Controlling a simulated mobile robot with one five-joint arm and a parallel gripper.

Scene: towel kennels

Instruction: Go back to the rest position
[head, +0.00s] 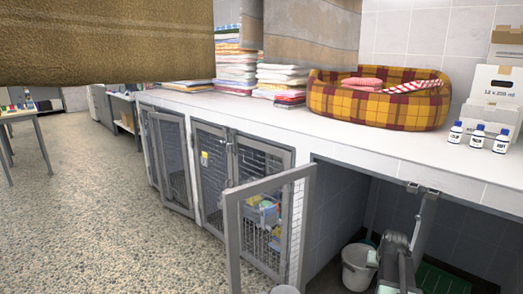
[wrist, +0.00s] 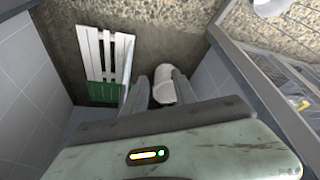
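My gripper (wrist: 160,88) shows in the wrist view with its two grey fingers apart. A white bucket (wrist: 163,88) shows between and beyond the fingers; I see no contact. In the head view, part of my arm (head: 396,262) is low in the open kennel bay, to the right of the white bucket (head: 357,268). The fingertips are not clear there. No object shows held in the wrist view.
The open mesh door (head: 232,250) stands left of the bay, and the white counter (head: 290,118) is above it. A green slatted piece (head: 442,280) lies inside, right. Speckled floor (head: 100,220) is clear at left.

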